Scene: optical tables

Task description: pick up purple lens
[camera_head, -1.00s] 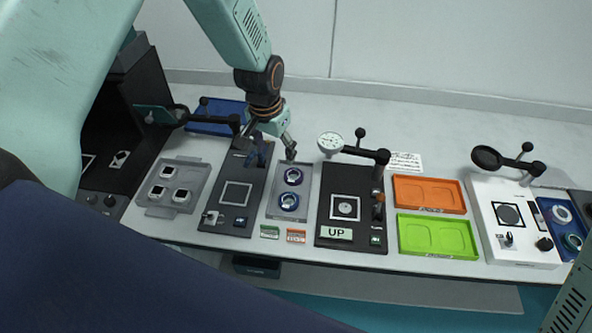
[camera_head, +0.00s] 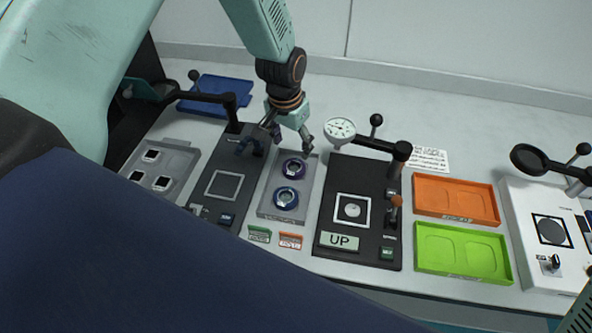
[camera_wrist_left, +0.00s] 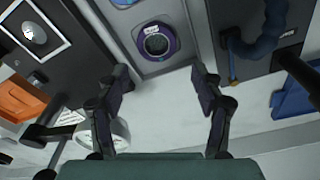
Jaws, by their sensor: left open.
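A blue-ringed lens (camera_head: 286,198) sits in the nearer pocket. My left gripper (camera_head: 286,140) is open and empty, above and just behind the purple lens. In the left wrist view its two fingers (camera_wrist_left: 160,92) are spread wide, with the lens beyond the tips, apart from them. My right gripper does not show.
A black device with a square plate (camera_head: 223,184) and a blue part stands left of the tray. A black device marked UP (camera_head: 340,241), with a dial gauge (camera_head: 340,130), stands right. Orange (camera_head: 455,199) and green (camera_head: 462,252) trays lie farther right. Small labelled blocks (camera_head: 290,240) lie in front.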

